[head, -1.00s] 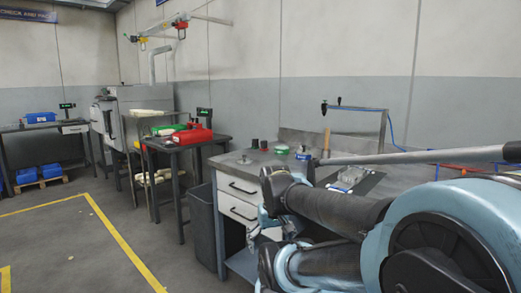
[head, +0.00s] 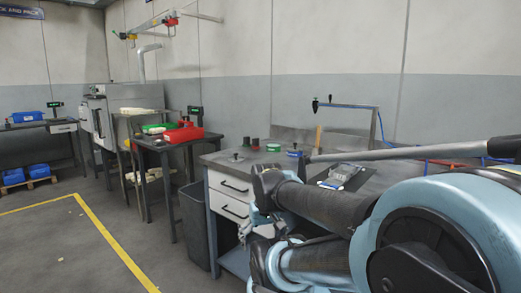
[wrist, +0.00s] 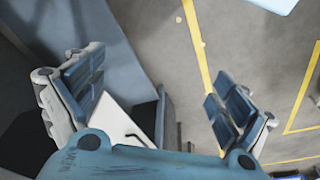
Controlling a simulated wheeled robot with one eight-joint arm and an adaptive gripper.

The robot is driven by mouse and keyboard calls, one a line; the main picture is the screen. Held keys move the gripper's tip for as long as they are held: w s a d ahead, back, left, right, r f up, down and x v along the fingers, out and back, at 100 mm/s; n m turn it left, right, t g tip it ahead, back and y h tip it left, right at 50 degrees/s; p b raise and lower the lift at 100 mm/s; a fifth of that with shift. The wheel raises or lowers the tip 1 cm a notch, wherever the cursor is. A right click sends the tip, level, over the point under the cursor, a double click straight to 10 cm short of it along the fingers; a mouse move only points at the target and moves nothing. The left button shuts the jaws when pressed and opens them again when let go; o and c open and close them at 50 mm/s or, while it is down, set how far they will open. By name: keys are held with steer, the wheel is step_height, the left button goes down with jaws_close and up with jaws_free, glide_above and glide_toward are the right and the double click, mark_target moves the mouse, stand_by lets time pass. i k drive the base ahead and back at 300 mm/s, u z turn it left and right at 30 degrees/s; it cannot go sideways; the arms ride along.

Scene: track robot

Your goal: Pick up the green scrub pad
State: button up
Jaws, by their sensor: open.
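I cannot make out a green scrub pad for certain in either view. A small green round item (head: 273,147) lies on the grey workbench (head: 226,160) in the head view, too small to identify. My gripper (wrist: 160,98) is open in the wrist view, its blue-padded fingers wide apart with nothing between them. It hangs in front of the workbench and its white drawers (head: 230,196), with floor below it. In the head view my arm hides part of the gripper and the bench's right side.
A blue item (head: 295,153), dark cups and a clear packet on a dark mat (head: 343,176) are on the bench. A grey bin (head: 194,225) stands left of it. A table with a red bin (head: 184,134) is further back.

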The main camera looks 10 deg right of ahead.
mark_target(246, 139)
steer(key=k, duration=1.1)
steer(key=u, duration=0.95)
steer(key=i, duration=2.25)
steer(key=z, duration=0.75)
steer(key=i, duration=0.55)
steer(key=z, duration=0.4)
